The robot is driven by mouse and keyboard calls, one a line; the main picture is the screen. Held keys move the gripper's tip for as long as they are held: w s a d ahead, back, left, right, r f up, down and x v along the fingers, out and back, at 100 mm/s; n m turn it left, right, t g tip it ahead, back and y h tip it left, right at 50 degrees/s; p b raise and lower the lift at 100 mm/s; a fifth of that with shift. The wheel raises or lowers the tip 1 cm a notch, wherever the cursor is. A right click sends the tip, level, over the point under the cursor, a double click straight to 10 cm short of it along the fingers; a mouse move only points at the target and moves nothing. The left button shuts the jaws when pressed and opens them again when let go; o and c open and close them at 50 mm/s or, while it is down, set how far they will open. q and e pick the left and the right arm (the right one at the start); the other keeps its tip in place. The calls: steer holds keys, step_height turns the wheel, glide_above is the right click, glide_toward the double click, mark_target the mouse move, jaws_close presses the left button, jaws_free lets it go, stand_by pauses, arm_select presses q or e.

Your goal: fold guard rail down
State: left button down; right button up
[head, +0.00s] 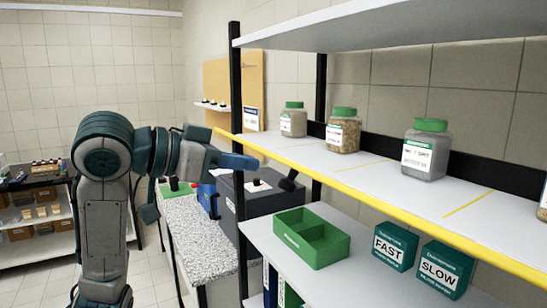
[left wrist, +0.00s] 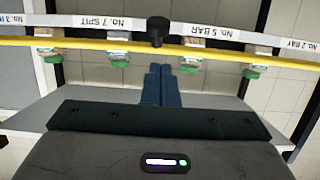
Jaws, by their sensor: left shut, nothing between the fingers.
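The yellow guard rail (head: 370,196) runs along the front edge of the middle shelf (head: 385,168), in front of the jars. In the left wrist view the rail (left wrist: 100,43) crosses the top of the picture, and a black knob (left wrist: 157,31) overlaps it near the middle. My left gripper (head: 243,161) is shut and empty, close to the rail near its left end in the head view. In the left wrist view its closed fingers (left wrist: 160,70) point at the rail just below the knob. I cannot tell whether they touch it. My right gripper is not in view.
Jars with green lids (head: 427,150) stand on the middle shelf. The lower shelf holds a green divided tray (head: 325,250) and boxes marked FAST (head: 395,247) and SLOW (head: 444,268). A black upright post (head: 236,100) stands close to my left gripper. A speckled bench (head: 195,228) is behind.

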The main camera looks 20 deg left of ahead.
arm_select(q)
steer(key=p+x, duration=0.2)
steer(key=x, duration=0.4)
steer(key=shift+p, duration=0.4)
steer(key=shift+f, duration=0.1)
